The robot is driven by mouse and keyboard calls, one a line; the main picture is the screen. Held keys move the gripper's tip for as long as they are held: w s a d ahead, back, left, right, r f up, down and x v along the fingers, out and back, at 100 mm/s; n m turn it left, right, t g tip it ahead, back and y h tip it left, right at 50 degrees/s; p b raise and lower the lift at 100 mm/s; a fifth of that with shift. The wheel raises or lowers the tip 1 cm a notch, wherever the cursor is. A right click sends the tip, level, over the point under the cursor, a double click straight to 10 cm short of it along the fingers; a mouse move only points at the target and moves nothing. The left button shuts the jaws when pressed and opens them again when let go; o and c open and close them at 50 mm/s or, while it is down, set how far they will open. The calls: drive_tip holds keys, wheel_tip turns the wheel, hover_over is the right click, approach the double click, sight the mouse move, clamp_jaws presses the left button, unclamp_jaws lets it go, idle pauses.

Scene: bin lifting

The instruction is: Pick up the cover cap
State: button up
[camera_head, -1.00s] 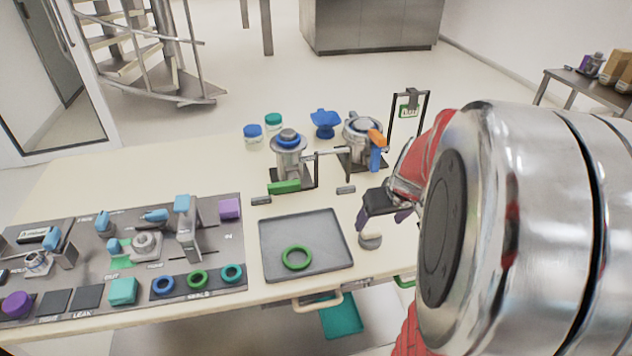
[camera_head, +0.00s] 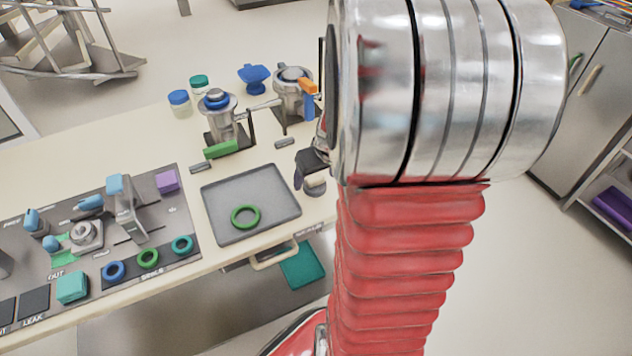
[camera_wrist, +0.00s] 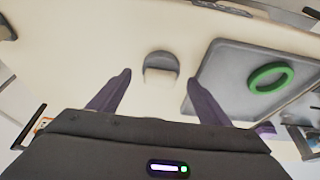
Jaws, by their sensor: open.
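A small grey, round-topped piece, which looks like the cover cap (camera_wrist: 161,67), stands on the cream table to the left of the grey tray in the wrist view. In the head view the cap (camera_head: 315,186) is beside the tray's right edge, partly hidden by my gripper. My gripper (camera_wrist: 158,79) is open, with its purple fingers on either side of the cap in the picture. Nothing is between the fingers in their grip. In the head view my gripper (camera_head: 305,172) is close above the cap; whether a finger touches it cannot be told.
The grey tray (camera_head: 225,190) holds a green ring (camera_head: 245,216). Behind it are a metal vessel with a blue top (camera_head: 217,100) and another with an orange handle (camera_head: 292,88). A dark fixture board (camera_head: 140,250) lies left. The table around the cap is mostly clear.

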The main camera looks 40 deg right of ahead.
sight(315, 177)
drive_tip(key=shift+x, duration=1.2)
drive_tip(key=c, duration=1)
drive_tip(key=shift+r, duration=0.1)
wheel_tip(315, 177, up, 10)
drive_tip(key=shift+f, duration=0.1)
